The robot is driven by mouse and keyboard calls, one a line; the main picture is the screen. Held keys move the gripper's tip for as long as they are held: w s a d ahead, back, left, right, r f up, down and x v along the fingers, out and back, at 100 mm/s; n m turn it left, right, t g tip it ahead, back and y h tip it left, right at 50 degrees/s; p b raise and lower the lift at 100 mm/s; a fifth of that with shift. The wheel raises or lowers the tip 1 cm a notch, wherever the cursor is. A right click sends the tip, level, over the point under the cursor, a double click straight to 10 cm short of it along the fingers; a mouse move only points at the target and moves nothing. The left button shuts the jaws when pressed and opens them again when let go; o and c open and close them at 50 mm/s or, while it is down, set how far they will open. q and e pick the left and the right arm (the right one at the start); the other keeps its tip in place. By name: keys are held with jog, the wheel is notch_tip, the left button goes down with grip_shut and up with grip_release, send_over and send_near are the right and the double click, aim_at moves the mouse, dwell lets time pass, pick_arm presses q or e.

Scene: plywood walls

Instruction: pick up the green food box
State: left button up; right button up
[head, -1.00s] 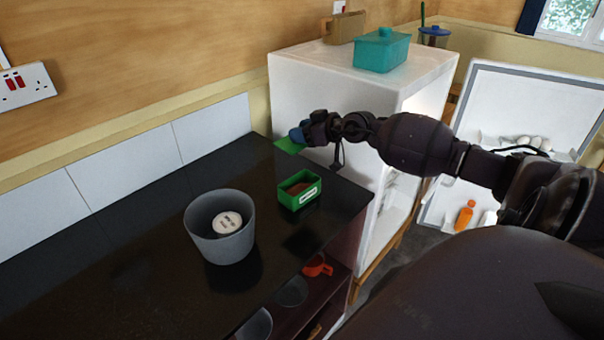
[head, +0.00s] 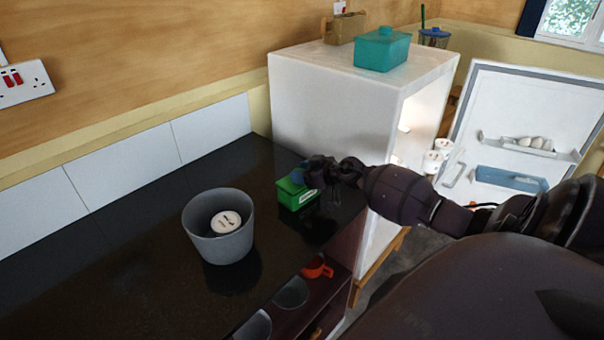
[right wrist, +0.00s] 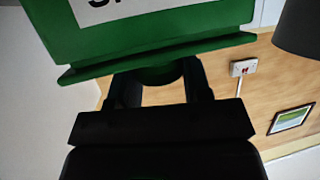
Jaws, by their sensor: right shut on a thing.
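The green food box (head: 298,199) stands on the dark worktop, beside the fridge, with a white label on its front. Its green lid (head: 287,183) is at the top of the box, and the brown contents are hidden. My right gripper (head: 307,178) is shut on the lid from above. In the right wrist view the box (right wrist: 155,25) with its label fills the top, and the lid edge (right wrist: 155,57) runs along it, close to my dark fingers (right wrist: 155,88). I cannot tell whether the lid is fully seated. My left gripper is not in view.
A grey pot (head: 219,240) with a white round thing (head: 226,222) inside stands left of the box. The white fridge (head: 330,110) has its door (head: 545,105) open and a teal container (head: 381,50) on top. A red cup (head: 318,266) sits below the worktop edge.

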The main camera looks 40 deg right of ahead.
jog(key=shift+f, duration=0.25)
jog(key=o, duration=0.9)
jog(key=shift+f, duration=0.1)
